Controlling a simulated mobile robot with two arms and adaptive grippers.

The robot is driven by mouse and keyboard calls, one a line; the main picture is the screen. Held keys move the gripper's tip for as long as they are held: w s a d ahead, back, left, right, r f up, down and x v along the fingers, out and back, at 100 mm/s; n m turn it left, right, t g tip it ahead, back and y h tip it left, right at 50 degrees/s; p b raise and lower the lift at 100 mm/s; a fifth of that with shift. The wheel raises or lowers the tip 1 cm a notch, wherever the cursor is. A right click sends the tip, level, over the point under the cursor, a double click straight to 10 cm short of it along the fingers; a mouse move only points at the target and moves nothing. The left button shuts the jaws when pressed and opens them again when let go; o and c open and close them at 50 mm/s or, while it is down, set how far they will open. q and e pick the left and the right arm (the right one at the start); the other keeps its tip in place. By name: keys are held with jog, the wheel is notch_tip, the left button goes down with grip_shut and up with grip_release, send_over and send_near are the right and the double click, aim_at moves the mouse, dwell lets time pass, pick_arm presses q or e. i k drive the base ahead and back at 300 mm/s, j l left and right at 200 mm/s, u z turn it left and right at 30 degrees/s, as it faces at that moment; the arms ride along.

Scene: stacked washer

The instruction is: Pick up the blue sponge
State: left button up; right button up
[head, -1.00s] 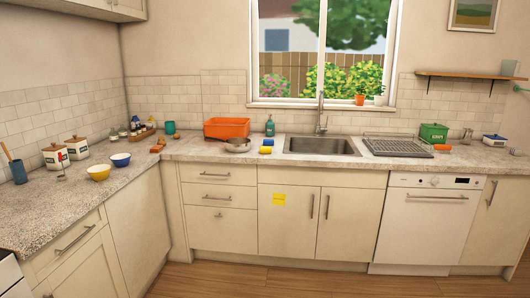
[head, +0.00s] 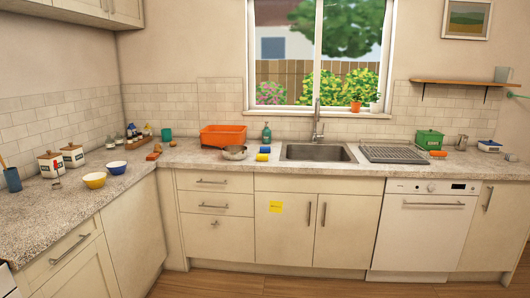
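A small blue block (head: 265,149), which looks like the blue sponge, lies on the counter just left of the sink (head: 317,153). A yellow block (head: 262,157) lies right in front of it, close to it. They are too small to tell whether they touch. Neither of my grippers shows in the head view.
A metal pan (head: 234,153) and an orange bin (head: 223,136) stand left of the blocks. A soap bottle (head: 266,133) is behind them. A drying rack (head: 394,154) lies right of the sink. Cabinets (head: 285,226) front the counter; wooden floor (head: 250,285) shows below.

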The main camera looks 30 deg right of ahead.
aim_at(263, 149)
jog(key=z, duration=0.35)
jog(key=i+z, duration=0.35)
jog(key=i, duration=0.15)
jog(key=i+z, duration=0.35)
jog(key=i, duration=0.1)
